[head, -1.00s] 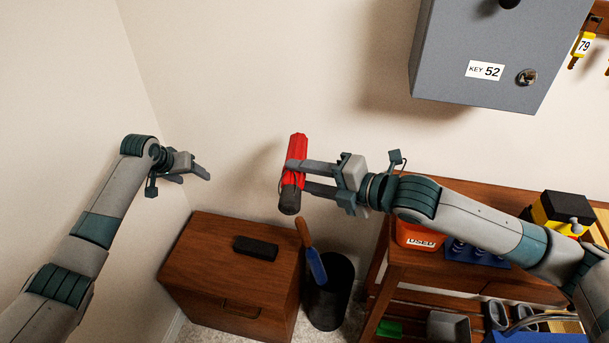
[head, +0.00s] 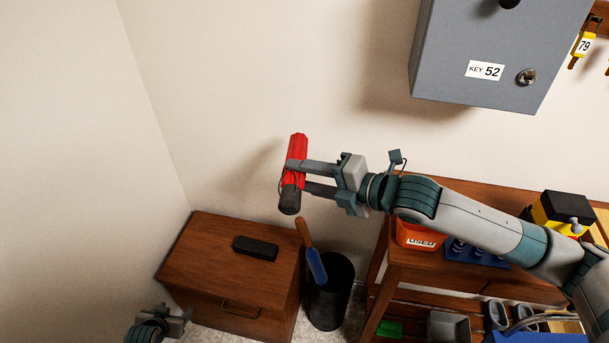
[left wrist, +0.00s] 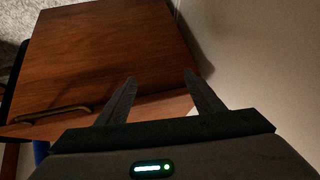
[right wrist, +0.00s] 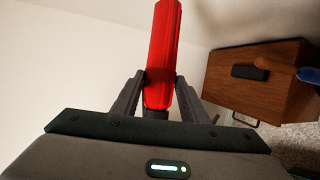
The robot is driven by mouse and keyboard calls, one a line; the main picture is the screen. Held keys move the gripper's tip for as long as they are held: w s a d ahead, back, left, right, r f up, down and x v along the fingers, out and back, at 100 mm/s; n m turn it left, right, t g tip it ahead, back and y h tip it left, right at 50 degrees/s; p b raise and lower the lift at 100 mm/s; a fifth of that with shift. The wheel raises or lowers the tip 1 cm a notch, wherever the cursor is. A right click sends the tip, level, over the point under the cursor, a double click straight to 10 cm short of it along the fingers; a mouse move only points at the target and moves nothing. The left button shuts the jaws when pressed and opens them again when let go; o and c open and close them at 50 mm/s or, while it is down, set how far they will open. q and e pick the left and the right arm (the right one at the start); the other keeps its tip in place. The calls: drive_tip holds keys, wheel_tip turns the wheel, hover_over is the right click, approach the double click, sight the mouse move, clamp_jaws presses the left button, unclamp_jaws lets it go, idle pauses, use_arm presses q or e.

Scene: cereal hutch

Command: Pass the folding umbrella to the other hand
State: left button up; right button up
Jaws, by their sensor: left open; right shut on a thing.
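The folding umbrella (head: 296,160) is red with a dark end at the bottom. It is held nearly upright in the air, in front of the wall. My right gripper (head: 297,176) is shut on it around its lower half; the right wrist view shows the red umbrella (right wrist: 163,60) between both fingers. My left gripper (head: 187,316) is at the bottom edge of the head view, low and well apart from the umbrella. In the left wrist view its fingers (left wrist: 160,85) are spread with nothing between them.
A wooden cabinet (head: 215,285) with a black case (head: 256,248) on top stands below the umbrella. A dark bin (head: 332,300) holds a blue-and-wood tool (head: 313,255). A wooden bench (head: 440,262) stands right. A grey key box (head: 495,60) hangs on the wall.

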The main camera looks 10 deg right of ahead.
use_arm(q)
drive_tip(key=s+d+f, duration=0.4)
drive_tip(key=s+d, duration=0.1)
drive_tip(key=s, duration=0.4)
drive_tip(key=s+d+f+g+h, duration=0.1)
drive_tip(key=s+d+f, duration=0.3)
drive_tip(key=s, duration=0.4)
drive_tip(key=s+d+f+g, duration=0.1)
drive_tip(key=s+d+f, duration=0.3)
drive_tip(key=s+d, duration=0.3)
drive_tip(key=s, duration=0.2)
drive_tip(key=shift+s+f, duration=0.3)
drive_tip(key=shift+f, duration=0.05)
drive_tip(key=shift+a, duration=0.1)
